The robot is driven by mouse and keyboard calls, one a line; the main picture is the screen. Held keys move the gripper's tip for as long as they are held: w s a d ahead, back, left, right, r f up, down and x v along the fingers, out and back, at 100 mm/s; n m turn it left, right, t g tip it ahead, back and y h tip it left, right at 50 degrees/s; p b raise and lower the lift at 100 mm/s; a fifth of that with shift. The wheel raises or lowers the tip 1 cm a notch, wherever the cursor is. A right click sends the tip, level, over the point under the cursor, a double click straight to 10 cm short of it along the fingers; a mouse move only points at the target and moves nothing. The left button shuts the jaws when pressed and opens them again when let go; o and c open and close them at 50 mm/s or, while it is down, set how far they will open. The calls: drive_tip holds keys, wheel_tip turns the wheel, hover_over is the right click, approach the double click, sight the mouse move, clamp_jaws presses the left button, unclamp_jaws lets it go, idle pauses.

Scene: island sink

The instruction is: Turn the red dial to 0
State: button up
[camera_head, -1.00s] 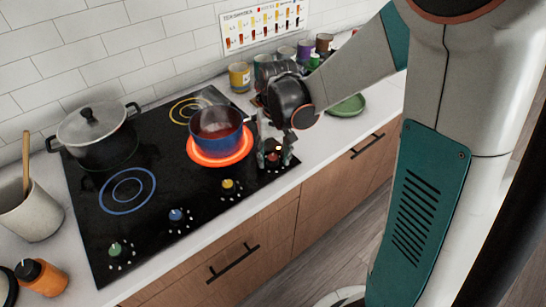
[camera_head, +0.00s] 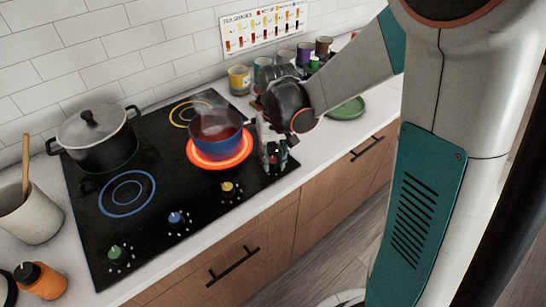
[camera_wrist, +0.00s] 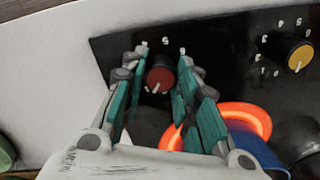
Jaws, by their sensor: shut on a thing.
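The red dial (camera_wrist: 160,76) shows between my fingers in the wrist view, at the edge of the black cooktop (camera_wrist: 225,62). A white line on its face points toward the bottom of that picture, slightly left. Small white marks surround it, and I cannot read them all. My gripper (camera_wrist: 162,50) has one finger on each side of the dial and is shut on it. In the head view my gripper (camera_head: 275,160) points down at the cooktop's right front corner, and its fingers mostly hide the dial.
A blue pot (camera_head: 216,130) of red liquid steams on a glowing red burner (camera_head: 228,160) beside my gripper. Yellow (camera_head: 229,187), blue (camera_head: 176,217) and green (camera_head: 116,252) dials line the front. A lidded pot (camera_head: 92,135) stands at back left. Several cans and a green plate (camera_head: 347,109) are behind my arm.

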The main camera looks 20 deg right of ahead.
sight(274, 159)
drive_tip(key=n, duration=0.3)
drive_tip(key=shift+n, duration=2)
drive_tip(key=o, duration=1.1)
drive_tip(key=r, duration=1.2)
drive_tip(key=shift+w+d, duration=0.15)
drive_tip(key=shift+d, duration=0.1)
